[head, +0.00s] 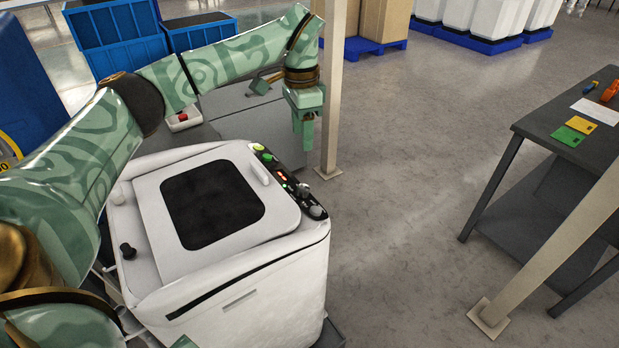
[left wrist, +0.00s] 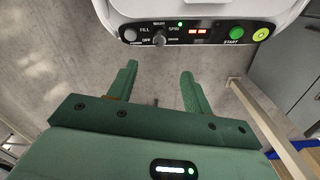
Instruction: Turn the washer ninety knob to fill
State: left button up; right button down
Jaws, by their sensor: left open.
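The white washer (head: 225,205) has a dark window in its lid and a black control panel (head: 277,172) along its right edge. The grey selector knob (head: 303,190) is on the panel; in the left wrist view the knob (left wrist: 158,40) sits among the labels FILL, WASH, SPIN and OFF. Its exact pointing is too small to tell. My left gripper (head: 303,126) hangs beyond the panel's far end in the head view. In the left wrist view its fingers (left wrist: 156,74) are open and empty, below the knob in the picture and apart from it. My right gripper is not in view.
The panel also has a green START button (left wrist: 236,33) and a red-lit display (left wrist: 197,31). A beige post (head: 333,90) stands close beside my left gripper. A grey cabinet (head: 262,125) is behind the washer.

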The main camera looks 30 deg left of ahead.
pick_arm(q)
jog(key=b, duration=0.2)
send_over(303, 186)
notch_tip(303, 186, down, 7)
notch_tip(303, 186, down, 7)
jog(key=shift+r+b, duration=0.2)
jog(key=shift+b, duration=0.6)
jog(key=shift+f, duration=0.65)
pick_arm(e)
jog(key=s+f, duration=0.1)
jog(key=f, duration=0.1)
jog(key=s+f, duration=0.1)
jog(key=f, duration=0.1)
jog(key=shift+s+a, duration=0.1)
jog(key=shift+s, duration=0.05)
pick_arm(q)
jog(key=c, duration=1)
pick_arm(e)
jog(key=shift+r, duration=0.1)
